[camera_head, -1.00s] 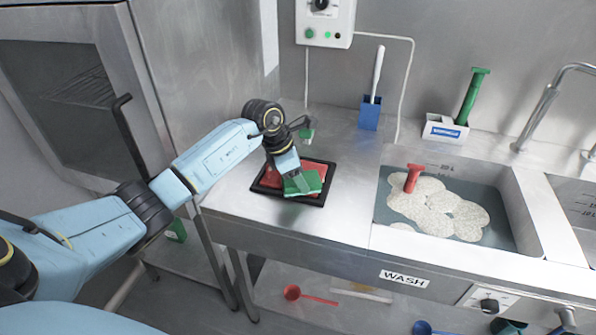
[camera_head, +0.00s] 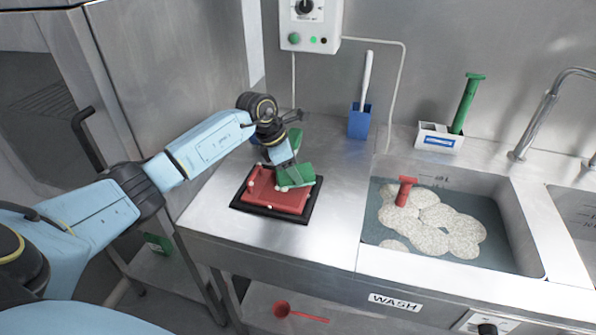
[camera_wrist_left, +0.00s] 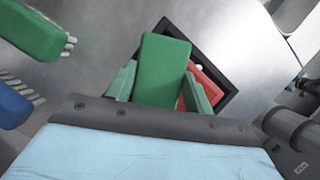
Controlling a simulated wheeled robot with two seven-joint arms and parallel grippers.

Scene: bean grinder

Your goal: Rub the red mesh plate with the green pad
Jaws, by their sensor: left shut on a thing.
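The red mesh plate (camera_head: 272,197) lies in a black tray (camera_head: 238,208) on the steel counter, with small white bits on it. My left gripper (camera_head: 287,174) is shut on the green pad (camera_head: 297,177) over the plate's far right part. In the left wrist view the green pad (camera_wrist_left: 161,70) sits between the fingers and hides much of the red plate (camera_wrist_left: 206,84). I cannot tell whether the pad touches the plate. My right gripper is not in view.
A green brush (camera_wrist_left: 30,32) and a blue brush (camera_wrist_left: 12,105) lie on the counter beside the tray. A sink (camera_head: 520,245) with foamy water and a red-handled thing (camera_head: 404,191) is to the right. A blue holder (camera_head: 359,121) stands at the back. Counter right of the tray is clear.

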